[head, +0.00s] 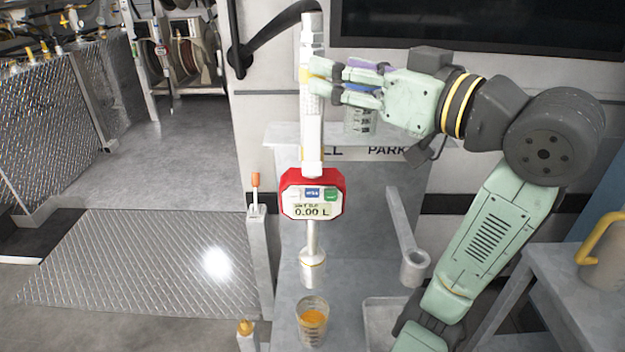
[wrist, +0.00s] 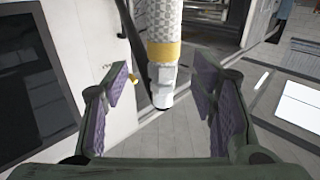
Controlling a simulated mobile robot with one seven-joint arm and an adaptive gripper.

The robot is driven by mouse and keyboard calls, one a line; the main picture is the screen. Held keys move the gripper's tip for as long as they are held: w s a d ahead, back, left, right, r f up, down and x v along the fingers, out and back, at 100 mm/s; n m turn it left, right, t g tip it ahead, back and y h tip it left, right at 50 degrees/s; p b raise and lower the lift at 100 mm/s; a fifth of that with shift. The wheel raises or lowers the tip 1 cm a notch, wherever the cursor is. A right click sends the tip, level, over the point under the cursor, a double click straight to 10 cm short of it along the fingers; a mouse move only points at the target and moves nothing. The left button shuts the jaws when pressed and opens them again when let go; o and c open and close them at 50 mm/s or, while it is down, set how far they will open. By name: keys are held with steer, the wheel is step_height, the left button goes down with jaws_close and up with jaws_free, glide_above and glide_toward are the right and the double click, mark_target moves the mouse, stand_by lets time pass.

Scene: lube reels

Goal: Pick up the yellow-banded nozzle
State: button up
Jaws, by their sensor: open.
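The yellow-banded nozzle (head: 313,150) hangs upright at the centre of the head view, with a pale textured grip and a red meter (head: 312,210) reading 0.00 L. Its yellow band (wrist: 164,51) shows clearly in the wrist view. My gripper (head: 321,77) comes in from the right at the height of the band; its fingers partly cover the grip. In the wrist view my gripper (wrist: 160,85) is open, with a purple pad on each side. The nozzle shows between the pads, with gaps on both sides. I cannot tell exactly how deep it sits between them.
A glass of amber liquid (head: 312,328) stands below the nozzle's spout. A clear measuring cup (head: 358,124) stands behind my gripper. A jug with a yellow handle (head: 605,258) stands farther right. The left floor is clear.

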steer(key=p+x, duration=0.1)
steer(key=x, duration=0.3)
steer(key=shift+a+r, duration=0.2)
steer(key=shift+a, duration=0.1)
steer(key=shift+c, duration=0.2)
jaws_close()
stand_by(0.6)
